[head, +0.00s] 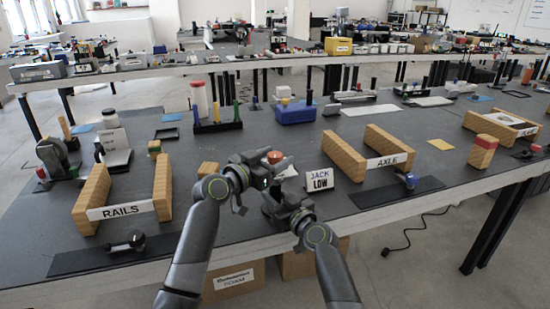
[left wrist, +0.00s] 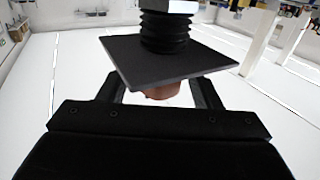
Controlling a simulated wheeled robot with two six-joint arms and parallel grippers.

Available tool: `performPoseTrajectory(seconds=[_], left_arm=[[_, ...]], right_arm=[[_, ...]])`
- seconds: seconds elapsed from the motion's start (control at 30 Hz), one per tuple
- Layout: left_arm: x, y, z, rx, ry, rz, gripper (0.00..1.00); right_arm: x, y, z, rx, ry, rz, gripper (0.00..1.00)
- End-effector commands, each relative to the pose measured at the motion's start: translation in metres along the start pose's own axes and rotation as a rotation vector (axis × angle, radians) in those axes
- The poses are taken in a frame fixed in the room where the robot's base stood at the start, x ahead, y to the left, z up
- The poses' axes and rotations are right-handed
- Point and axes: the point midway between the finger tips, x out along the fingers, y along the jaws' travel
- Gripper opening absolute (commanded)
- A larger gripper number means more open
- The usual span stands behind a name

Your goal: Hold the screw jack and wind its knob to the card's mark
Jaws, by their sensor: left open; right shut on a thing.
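The card reading JACK LOW (head: 319,180) stands on the near table, right of my grippers. The screw jack is mostly hidden behind my grippers in the head view. The left wrist view shows its dark square plate (left wrist: 125,58), black ribbed part (left wrist: 165,32) and a reddish-brown knob (left wrist: 162,91). The knob's top also shows in the head view (head: 275,156). My left gripper (head: 268,168) is open, its fingers on either side of the knob; contact cannot be told. My right gripper (head: 277,205) is lower, shut on the screw jack.
The wooden RAILS fixture (head: 122,211) stands to the left and the AXLE fixture (head: 387,162) to the right. A small wooden block (head: 207,169) is just left of my left gripper. A dark strip with a small device (head: 395,202) lies right of the card, near the front edge.

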Motion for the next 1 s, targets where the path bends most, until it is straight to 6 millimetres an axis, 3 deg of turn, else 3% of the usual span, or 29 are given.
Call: performPoseTrajectory(seconds=[0.33, 0.67, 1.0], left_arm=[[0.0031, 0.0003, 0.0002, -0.001, 0.0, 0.0, 0.58], [0.0029, 0.0002, 0.0003, -0.001, 0.0, 0.0, 0.17], [0.0038, 0.0016, 0.0015, -0.001, -0.003, -0.071, 0.14]], right_arm=[[0.0, 0.0001, 0.0002, 0.0, 0.0, 0.0, 0.0], [-0.0001, 0.0001, 0.0002, 0.0, 0.0, 0.0, 0.0], [-0.0001, 0.0001, 0.0002, -0.001, 0.0, 0.0, 0.0]])
